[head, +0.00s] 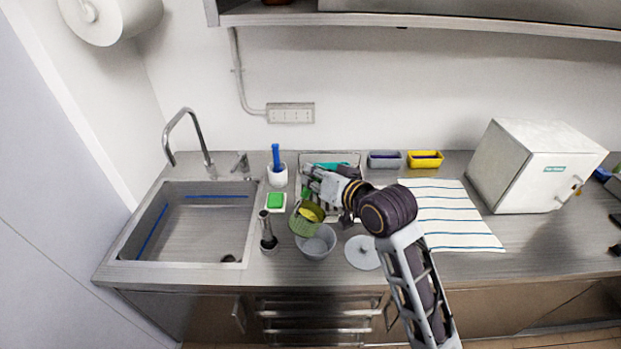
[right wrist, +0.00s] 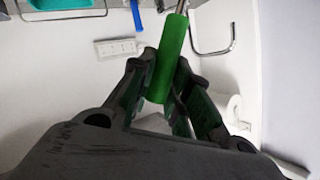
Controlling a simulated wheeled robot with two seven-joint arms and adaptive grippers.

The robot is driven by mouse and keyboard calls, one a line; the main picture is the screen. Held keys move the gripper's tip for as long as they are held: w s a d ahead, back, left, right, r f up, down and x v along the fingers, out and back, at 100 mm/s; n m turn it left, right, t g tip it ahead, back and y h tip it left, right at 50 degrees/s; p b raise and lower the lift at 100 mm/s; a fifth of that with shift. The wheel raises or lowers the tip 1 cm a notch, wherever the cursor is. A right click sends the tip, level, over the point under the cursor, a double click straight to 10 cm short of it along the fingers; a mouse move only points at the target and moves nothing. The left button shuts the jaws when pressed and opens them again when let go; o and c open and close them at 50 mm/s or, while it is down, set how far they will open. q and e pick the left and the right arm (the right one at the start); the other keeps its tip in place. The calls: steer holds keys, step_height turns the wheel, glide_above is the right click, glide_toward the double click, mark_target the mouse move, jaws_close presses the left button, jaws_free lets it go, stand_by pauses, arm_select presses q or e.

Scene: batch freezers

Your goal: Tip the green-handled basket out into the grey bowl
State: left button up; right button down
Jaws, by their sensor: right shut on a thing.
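My right gripper (head: 308,181) reaches in from the right and is shut on the green handle (right wrist: 168,58), which stands between its fingers in the right wrist view. The basket (head: 301,224), a small greenish round one with something yellow (head: 312,212) in it, hangs below the gripper. It looks tilted, at the left rear rim of the grey bowl (head: 318,246), and partly overlaps it in the head view. I cannot tell whether they touch. The part of the bowl in view looks empty. My left gripper is not in view.
A sink (head: 190,222) lies left. A dark upright tool in a holder (head: 268,240) stands close left of the bowl, a round white lid (head: 362,252) right of it.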

steer(key=w+d+f+m+t+y+b, duration=0.1)
steer(key=w+d+f+m+y+b, duration=0.1)
steer(key=d+f+m+b, duration=0.4)
steer(key=w+d+f+m+t+y+b, duration=0.1)
steer(key=w+d+f+m+y+b, duration=0.2)
steer(key=f, duration=0.9)
steer(key=d+m+b, duration=0.2)
steer(key=d+m, duration=0.1)
steer(key=d, duration=0.1)
steer(key=shift+w+m+y+b, duration=0.3)
steer(key=shift+m+y+b, duration=0.05)
steer(key=shift+m+y, duration=0.05)
stand_by(3.2)
steer(key=shift+d, duration=0.1)
stand_by(0.5)
